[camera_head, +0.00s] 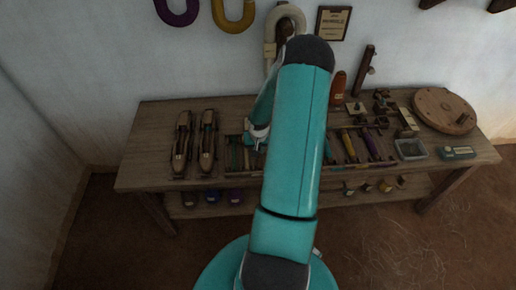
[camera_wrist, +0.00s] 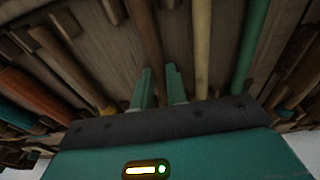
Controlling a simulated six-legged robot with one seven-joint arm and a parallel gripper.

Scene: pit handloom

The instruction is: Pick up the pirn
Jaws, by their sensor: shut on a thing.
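My gripper (camera_wrist: 160,88) shows in the wrist view with its two teal fingers close together. A thin brown pirn (camera_wrist: 147,35) runs between the fingers, and they are shut on it. A cream pirn (camera_wrist: 203,50) and a teal pirn (camera_wrist: 252,40) lie to its right, apart from the fingers. In the head view my gripper (camera_head: 257,138) is low at the pirn tray (camera_head: 228,170) on the bench, and my arm hides much of that tray. The held pirn cannot be made out there.
Two wooden shuttles (camera_head: 194,150) lie left of the tray on the bench (camera_head: 148,155). A round wooden disc (camera_head: 435,108), a grey bin (camera_head: 410,150) and a small box (camera_head: 457,153) stand at the right. Several spools sit on the shelf below. The bench's left end is clear.

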